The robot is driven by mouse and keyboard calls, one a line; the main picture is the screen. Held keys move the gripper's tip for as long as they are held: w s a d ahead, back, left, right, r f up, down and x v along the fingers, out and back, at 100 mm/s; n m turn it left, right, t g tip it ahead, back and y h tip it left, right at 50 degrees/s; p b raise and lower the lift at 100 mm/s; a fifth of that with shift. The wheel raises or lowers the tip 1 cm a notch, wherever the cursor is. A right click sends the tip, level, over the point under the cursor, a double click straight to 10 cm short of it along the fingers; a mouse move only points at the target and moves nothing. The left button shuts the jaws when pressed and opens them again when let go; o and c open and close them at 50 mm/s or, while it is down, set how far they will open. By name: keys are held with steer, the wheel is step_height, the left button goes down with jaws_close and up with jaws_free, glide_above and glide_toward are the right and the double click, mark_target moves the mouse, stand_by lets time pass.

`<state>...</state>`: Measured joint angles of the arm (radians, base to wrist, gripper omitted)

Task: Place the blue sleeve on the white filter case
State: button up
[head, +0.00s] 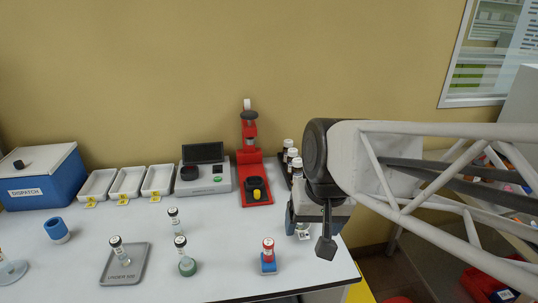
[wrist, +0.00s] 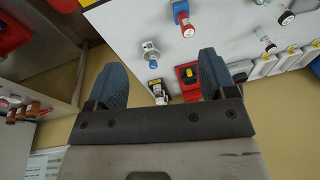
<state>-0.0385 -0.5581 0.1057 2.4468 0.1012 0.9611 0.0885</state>
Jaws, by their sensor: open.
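My gripper (head: 318,229) is far to the right, over the table's right end. In the wrist view my gripper (wrist: 160,80) has its two blue-grey fingers wide apart with nothing held between them. I cannot make out the sleeve in the wrist view.
A red-capped bottle (head: 268,245) in a blue holder stands near the front. A grey tray (head: 108,270) holds a vial. White trays (head: 126,181), a dispatch box (head: 40,185), a grey instrument (head: 205,181) and a red stand (head: 250,165) line the back. Small bottles (head: 291,156) stand near my arm.

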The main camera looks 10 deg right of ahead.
steer(key=shift+n+h, duration=0.5)
steer(key=shift+h, duration=0.1)
steer(key=s+d, duration=0.1)
steer(key=s, duration=0.1)
steer(key=s+d+f, duration=0.1)
steer(key=s+d, duration=0.1)
steer(key=shift+s+d, duration=0.1)
steer(key=shift+s, duration=0.1)
stand_by(0.6)
